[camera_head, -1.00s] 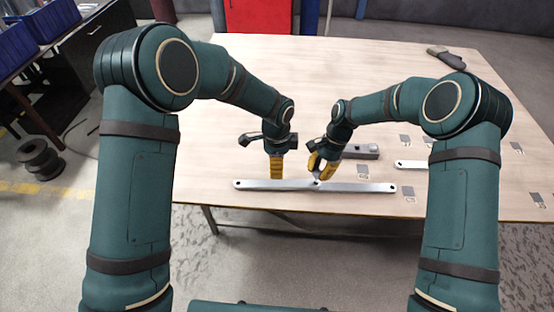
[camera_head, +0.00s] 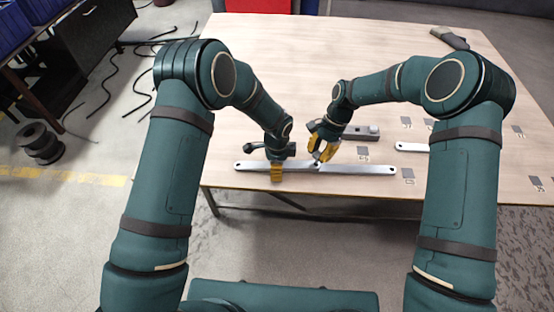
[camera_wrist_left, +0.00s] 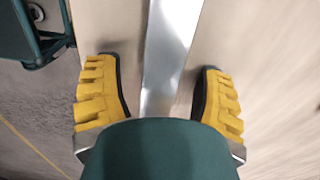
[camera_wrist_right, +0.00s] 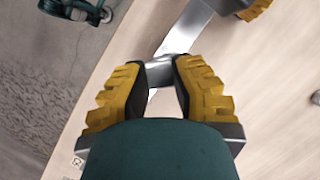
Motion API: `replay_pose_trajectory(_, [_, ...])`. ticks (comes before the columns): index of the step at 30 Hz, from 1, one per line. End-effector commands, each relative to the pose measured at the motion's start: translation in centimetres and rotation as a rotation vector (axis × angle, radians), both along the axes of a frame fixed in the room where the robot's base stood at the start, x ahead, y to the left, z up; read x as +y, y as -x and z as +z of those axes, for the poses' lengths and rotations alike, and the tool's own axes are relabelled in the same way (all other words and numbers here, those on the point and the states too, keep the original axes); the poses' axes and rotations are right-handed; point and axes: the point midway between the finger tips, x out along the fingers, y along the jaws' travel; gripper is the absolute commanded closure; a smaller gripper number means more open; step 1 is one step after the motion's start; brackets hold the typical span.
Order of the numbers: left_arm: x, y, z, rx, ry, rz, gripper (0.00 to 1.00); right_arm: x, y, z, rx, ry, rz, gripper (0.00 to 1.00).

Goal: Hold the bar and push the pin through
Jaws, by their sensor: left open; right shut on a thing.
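A long galvanized bar (camera_head: 357,169) lies near the table's front edge, with a second flat bar (camera_head: 249,166) meeting it at the middle. My left gripper (camera_head: 277,172) is over the left bar. In the left wrist view its yellow fingers (camera_wrist_left: 160,98) are open on either side of the bar, with gaps. My right gripper (camera_head: 319,153) is at the spot where the bars meet, its fingers nearly together on a small pale piece, likely the pin.
A grey block with a round hole (camera_head: 361,132) lies behind the right gripper. A shorter pale bar (camera_head: 412,147) and several small grey pieces lie to the right. A dark brush (camera_head: 449,38) is at the far right. The wooden table's (camera_head: 300,60) far middle is clear.

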Motion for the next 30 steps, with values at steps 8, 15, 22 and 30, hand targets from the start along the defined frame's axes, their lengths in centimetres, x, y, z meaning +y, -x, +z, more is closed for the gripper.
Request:
replay_pose_trajectory(8, [0.01,-0.02,-0.11,0.0,0.0,0.001,0.31,0.01,-0.01,0.03,0.0,0.0,0.0,1.0])
replay_pose_trajectory(15, [0.0,-0.02,-0.09,0.0,0.0,0.0,1.0,0.01,-0.01,0.02,0.0,0.0,0.0,1.0])
replay_pose_trajectory(22, [-0.01,0.01,-0.13,0.0,0.0,0.0,1.0,0.02,-0.01,0.02,0.0,0.0,0.0,1.0])
replay_pose_trajectory(30, [-0.01,0.04,-0.18,0.001,0.0,0.0,1.0,0.03,-0.05,-0.02,0.0,0.0,0.0,1.0])
